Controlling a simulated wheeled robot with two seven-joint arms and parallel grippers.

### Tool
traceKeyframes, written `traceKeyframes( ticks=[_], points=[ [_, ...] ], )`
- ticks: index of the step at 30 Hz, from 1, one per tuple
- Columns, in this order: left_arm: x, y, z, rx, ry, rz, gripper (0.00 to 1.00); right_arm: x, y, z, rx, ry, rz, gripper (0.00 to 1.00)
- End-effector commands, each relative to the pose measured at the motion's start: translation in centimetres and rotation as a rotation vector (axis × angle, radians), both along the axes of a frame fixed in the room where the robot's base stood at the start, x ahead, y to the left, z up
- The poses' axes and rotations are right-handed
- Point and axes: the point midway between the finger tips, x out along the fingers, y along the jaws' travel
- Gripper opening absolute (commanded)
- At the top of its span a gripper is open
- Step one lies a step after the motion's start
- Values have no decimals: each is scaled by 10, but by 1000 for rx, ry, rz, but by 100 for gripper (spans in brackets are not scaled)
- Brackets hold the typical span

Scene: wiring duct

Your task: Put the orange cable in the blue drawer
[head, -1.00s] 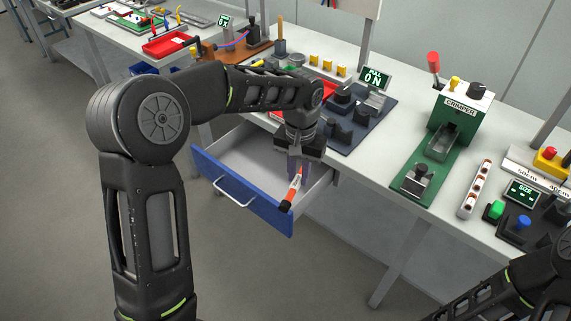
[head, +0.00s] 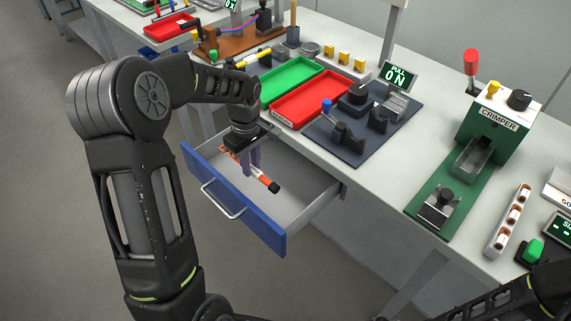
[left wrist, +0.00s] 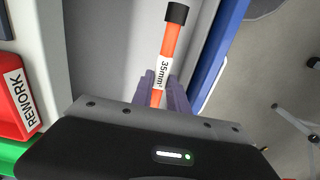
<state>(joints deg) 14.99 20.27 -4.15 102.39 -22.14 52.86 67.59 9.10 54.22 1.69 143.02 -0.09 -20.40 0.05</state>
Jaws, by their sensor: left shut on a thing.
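The orange cable (head: 262,179) has black ends and a white label; the label reads 35mm² in the left wrist view (left wrist: 166,62). My left gripper (head: 251,170) is shut on the cable, over the open blue drawer (head: 241,206). In the left wrist view the fingers (left wrist: 162,97) close around the cable below its label, with the drawer's grey floor behind and its blue front at the right. How far the cable is above the drawer floor I cannot tell. In the head view my right arm shows at the lower right, but its fingers do not.
A green tray (head: 290,80) and a red tray (head: 311,100) lie on the bench above the drawer. A dark fixture plate (head: 343,138) with a "PULL 0N" display stands to their right, then the green crimper (head: 497,130). The visible drawer floor looks empty.

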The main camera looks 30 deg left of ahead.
Motion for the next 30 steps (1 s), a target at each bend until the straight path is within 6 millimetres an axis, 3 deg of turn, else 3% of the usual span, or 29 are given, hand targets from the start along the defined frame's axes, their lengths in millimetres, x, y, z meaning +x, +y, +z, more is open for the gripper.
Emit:
traceKeyframes(
  ticks=[8, 18, 30],
  points=[
    [0, -1, -8, 0, 1, -5, 0, 0, 0, 2, 0, -1, 0, 36],
    [0, -1, -60, 1, 2, -6, 0, 0, 0, 7, 0, 0, 0, 36],
    [0, -1, -68, 0, 1, -6, 0, 0, 0, 8, 0, 0, 0, 36]
  ],
)
